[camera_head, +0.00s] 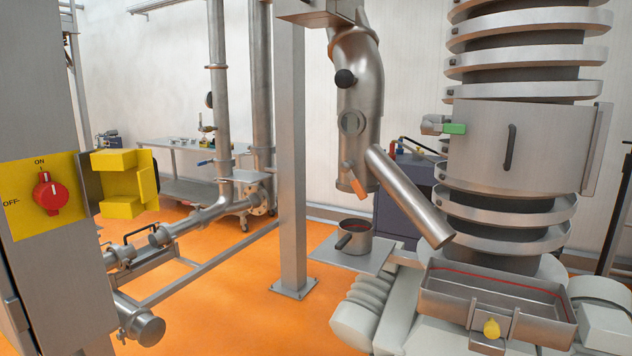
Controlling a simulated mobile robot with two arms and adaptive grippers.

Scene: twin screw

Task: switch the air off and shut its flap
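A red rotary switch (49,193) sits on a yellow plate (18,212) on the grey column at the left. ON is printed above it and OFF to its left. The knob's raised grip appears upright, toward ON. A yellow flap (122,198), shaped like a shallow box, stands open to the right of the plate. It sticks out from the column's edge and leaves the switch uncovered. Neither of my grippers shows in the head view.
A grey post (292,150) stands mid-view. A pan (354,238) sits on a small shelf. A spiral tower (525,150) and a metal tray (440,294) are at the right. Low pipes (190,226) run behind the flap. Orange floor (235,290) shows between column and post.

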